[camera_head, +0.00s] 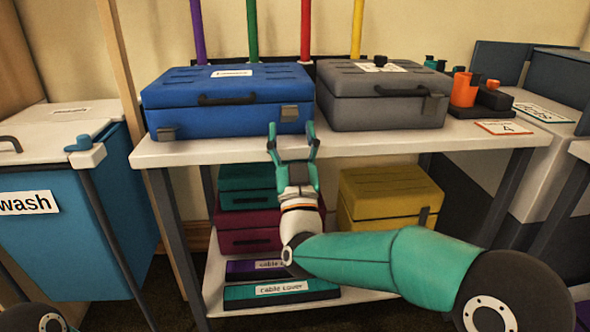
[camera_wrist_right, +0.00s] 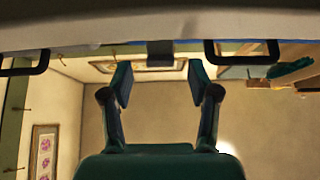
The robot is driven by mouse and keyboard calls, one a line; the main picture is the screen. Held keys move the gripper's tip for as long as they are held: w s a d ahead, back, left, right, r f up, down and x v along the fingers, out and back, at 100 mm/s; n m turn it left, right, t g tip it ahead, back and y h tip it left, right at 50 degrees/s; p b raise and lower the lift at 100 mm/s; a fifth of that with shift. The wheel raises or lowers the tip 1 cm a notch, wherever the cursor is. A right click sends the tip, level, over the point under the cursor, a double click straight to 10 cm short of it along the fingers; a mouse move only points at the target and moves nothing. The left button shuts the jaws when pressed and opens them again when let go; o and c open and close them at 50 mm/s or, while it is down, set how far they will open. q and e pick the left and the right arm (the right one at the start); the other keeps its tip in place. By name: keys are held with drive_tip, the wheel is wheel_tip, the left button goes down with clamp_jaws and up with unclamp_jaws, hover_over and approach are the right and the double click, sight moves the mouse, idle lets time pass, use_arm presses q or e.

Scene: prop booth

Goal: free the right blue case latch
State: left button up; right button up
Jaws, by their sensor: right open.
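The blue case (camera_head: 225,95) stands shut on the left of the table top, with a black handle on its front. Its right latch (camera_head: 289,113) is a grey plate on the front near the right corner. The left latch (camera_head: 166,133) sits lower, at the bottom of the front. My right gripper (camera_head: 291,129) is open and empty, just in front of and below the right latch. In the right wrist view the right latch (camera_wrist_right: 160,53) is a dark block beyond and between the open fingertips (camera_wrist_right: 160,82); no contact shows. My left gripper is out of view.
A grey case (camera_head: 375,100) stands close on the right. Orange and dark items (camera_head: 465,92) lie beyond it. The white table (camera_head: 215,149) has a narrow free front strip. Below are a yellow case (camera_head: 388,198) and other cases. A blue wash bin (camera_head: 70,230) is at left.

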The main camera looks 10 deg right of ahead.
drive_tip(key=v, duration=1)
drive_tip(key=shift+w, duration=0.1)
drive_tip(key=g+p, duration=0.7)
drive_tip(key=p, duration=1.2)
approach(290, 118)
drive_tip(key=w+p, duration=0.1)
drive_tip(key=w, duration=0.9)
drive_tip(key=shift+w+r, duration=0.1)
drive_tip(key=shift+w, duration=0.2)
